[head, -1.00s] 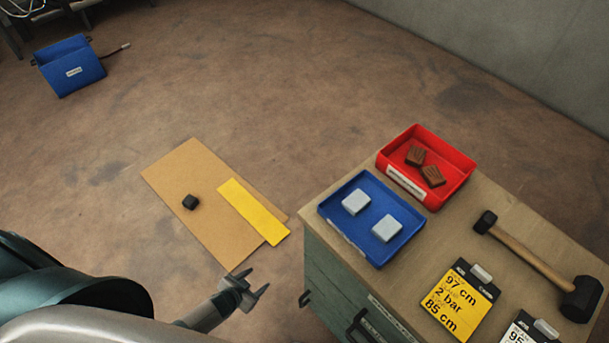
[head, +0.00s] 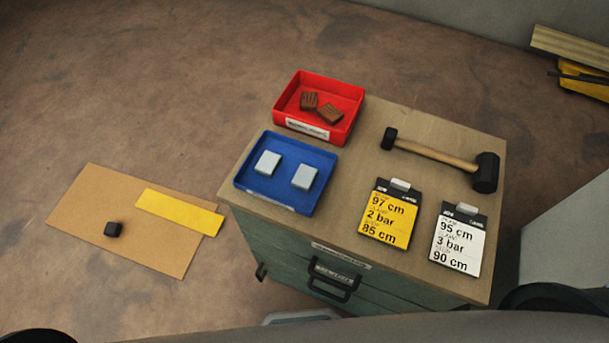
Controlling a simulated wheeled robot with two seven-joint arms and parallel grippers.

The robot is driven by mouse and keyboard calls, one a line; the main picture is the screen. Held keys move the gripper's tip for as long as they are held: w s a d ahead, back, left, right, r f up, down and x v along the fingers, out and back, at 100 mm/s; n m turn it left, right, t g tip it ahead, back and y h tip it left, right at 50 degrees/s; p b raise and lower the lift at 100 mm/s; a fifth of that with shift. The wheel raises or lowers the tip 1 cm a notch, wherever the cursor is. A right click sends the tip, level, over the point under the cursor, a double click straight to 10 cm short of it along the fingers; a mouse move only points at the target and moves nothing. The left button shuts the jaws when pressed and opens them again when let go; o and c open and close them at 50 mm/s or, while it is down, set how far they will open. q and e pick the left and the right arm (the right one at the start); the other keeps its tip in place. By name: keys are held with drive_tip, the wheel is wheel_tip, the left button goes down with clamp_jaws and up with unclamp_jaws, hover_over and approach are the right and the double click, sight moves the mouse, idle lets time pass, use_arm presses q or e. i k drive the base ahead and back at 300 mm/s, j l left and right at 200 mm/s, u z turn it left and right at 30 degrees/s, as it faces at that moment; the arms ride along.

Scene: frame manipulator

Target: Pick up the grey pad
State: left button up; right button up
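Two light grey pads lie flat and apart in the blue tray, one grey pad (head: 267,163) on the left and another grey pad (head: 304,177) on the right. The blue tray (head: 270,196) stands on the left part of the cabinet top (head: 365,150). Neither of my grippers shows in the head view now. Only dark, rounded parts show along the bottom edge, and I cannot tell a gripper among them.
A red tray (head: 320,133) with brown pads stands behind the blue tray. A mallet (head: 440,157), a yellow clipboard (head: 388,215) and a white clipboard (head: 459,238) lie to the right. A cardboard sheet (head: 90,213) with a black block (head: 113,229) and yellow strip (head: 180,211) lies on the floor.

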sight(304, 177)
drive_tip(key=j+z, duration=0.15)
drive_tip(key=j, duration=0.45)
drive_tip(key=j+z, duration=0.1)
drive_tip(key=j, duration=0.45)
drive_tip(key=k+j+z, duration=0.15)
drive_tip(key=j, duration=0.45)
drive_tip(key=j+z, duration=0.1)
drive_tip(key=j, duration=0.45)
